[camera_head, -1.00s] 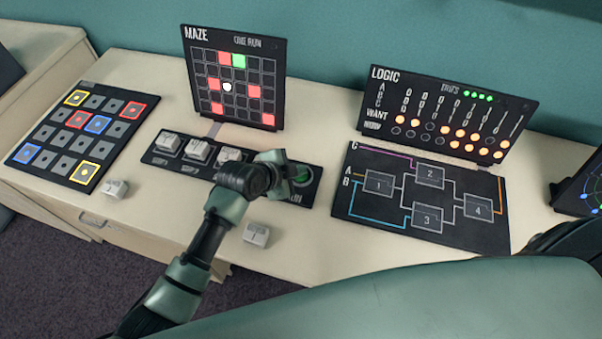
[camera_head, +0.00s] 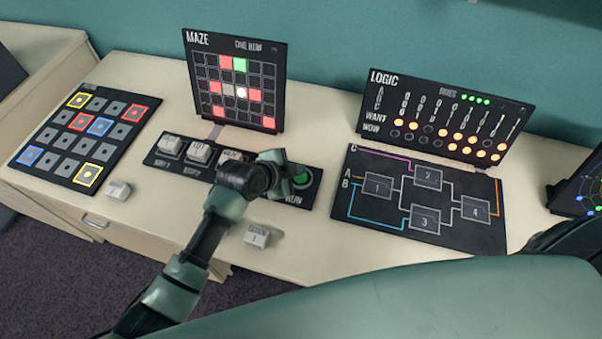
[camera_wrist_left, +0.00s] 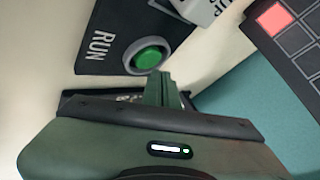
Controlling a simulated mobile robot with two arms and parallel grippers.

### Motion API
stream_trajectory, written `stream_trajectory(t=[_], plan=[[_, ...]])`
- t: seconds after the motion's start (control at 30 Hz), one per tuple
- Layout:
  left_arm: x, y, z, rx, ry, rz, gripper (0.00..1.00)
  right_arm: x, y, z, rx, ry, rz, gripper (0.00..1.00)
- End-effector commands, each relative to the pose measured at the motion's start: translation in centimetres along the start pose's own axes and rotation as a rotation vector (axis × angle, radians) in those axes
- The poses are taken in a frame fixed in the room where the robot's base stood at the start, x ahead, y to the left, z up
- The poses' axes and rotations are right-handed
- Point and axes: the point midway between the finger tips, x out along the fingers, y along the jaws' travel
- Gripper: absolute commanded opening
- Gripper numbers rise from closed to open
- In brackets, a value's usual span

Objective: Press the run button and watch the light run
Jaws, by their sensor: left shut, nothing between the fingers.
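The green run button (camera_head: 302,181) sits at the right end of a dark strip, above the word RUN. It also shows in the left wrist view (camera_wrist_left: 149,57), lit green in a pale ring. My left gripper (camera_head: 284,182) is shut and empty, just left of the button. In the left wrist view its closed fingers (camera_wrist_left: 162,88) end beside the button's ring; I cannot tell if they touch it. The upright MAZE board (camera_head: 208,115) shows a white light (camera_head: 241,92) in its grid, with several red squares and one green square. My right gripper is out of view.
Word blocks (camera_head: 199,152) sit on the strip left of my gripper. Loose blocks lie in front of it (camera_head: 257,235) and at the left (camera_head: 118,189).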

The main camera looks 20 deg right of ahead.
Motion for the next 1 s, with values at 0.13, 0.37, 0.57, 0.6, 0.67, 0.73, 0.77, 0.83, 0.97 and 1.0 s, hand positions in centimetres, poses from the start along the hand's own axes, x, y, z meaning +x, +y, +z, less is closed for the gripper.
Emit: stream_trajectory(t=[0.13,0.37,0.57,0.6,0.67,0.73,0.77,0.83,0.97,1.0], plan=[[0.1,0.0,0.0,0.000,0.000,0.000,0.00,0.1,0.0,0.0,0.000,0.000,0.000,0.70],[-0.6,-0.5,-0.4,0.001,0.000,-0.001,0.00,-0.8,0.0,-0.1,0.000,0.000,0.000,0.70],[-2.1,-1.5,-1.5,0.002,0.000,-0.001,0.00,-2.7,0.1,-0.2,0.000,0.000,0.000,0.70],[-2.4,-1.7,-1.7,0.002,0.000,0.000,0.00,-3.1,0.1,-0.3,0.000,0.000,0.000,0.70],[-2.8,-2.0,-2.0,0.002,0.000,0.000,0.00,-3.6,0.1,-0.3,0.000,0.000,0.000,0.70],[-3.2,-2.3,-2.3,0.001,0.000,0.000,0.00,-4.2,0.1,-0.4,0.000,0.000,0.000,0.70],[-3.4,-2.5,-2.5,0.001,0.000,0.000,0.00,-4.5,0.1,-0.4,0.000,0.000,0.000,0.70],[-3.6,-2.6,-2.6,0.001,0.000,0.000,0.00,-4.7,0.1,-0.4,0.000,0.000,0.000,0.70],[-3.5,-2.5,-2.5,0.000,0.001,0.000,0.00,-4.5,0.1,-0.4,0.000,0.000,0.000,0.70],[-3.5,-2.5,-2.5,0.000,0.001,0.000,0.00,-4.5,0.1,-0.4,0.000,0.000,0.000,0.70]])
